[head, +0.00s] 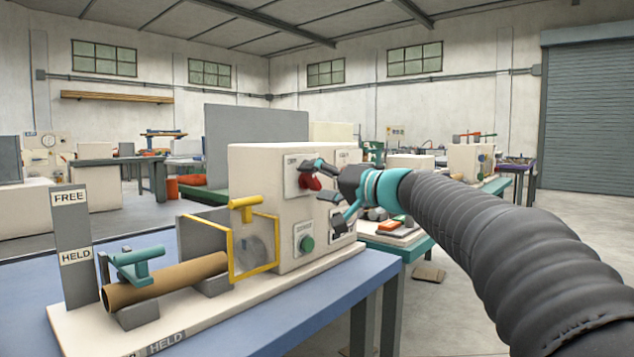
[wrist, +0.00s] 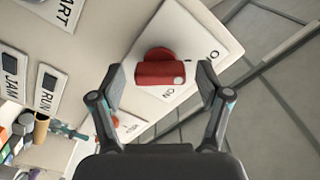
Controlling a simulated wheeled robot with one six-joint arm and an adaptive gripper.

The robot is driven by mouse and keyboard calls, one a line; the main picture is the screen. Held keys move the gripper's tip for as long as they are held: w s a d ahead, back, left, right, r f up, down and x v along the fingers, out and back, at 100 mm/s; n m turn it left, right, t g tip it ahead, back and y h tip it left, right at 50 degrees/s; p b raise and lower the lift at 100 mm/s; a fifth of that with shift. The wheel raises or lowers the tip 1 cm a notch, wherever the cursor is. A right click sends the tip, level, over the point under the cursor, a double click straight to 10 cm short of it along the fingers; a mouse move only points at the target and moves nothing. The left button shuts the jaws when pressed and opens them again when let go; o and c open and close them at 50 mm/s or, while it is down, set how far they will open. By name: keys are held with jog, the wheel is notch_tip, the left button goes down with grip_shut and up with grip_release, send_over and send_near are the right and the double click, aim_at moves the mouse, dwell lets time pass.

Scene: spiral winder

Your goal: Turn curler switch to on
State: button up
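The curler switch, a red rotary knob (wrist: 160,72) on a white plate, sits between my gripper's fingertips in the wrist view. A pale dot marks its right end, between an "ON" label below and a partly hidden label starting with "O" at upper right. I cannot tell its setting for certain. The red knob also shows in the head view (head: 311,182) on the cream machine cabinet (head: 262,180). My gripper (wrist: 162,83) is open, with a finger on either side of the knob and gaps visible. It also shows at the cabinet front in the head view (head: 317,180).
A green button (head: 307,243) sits below the knob. A yellow guard frame (head: 240,240) stands to the left, and a brown tube (head: 165,282) lies beyond it under a teal clamp (head: 130,262). Another red part (wrist: 131,119) shows near my left finger.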

jog(key=c, duration=1)
jog(key=shift+m, duration=0.3)
jog(key=m, duration=0.7)
jog(key=m+p, duration=0.1)
jog(key=m, duration=0.3)
jog(key=shift+r+m+p, duration=0.15)
jog(key=shift+m+p, duration=0.15)
jog(key=shift+p, duration=0.1)
jog(key=shift+m+p, duration=0.8)
jog(key=shift+m, duration=1)
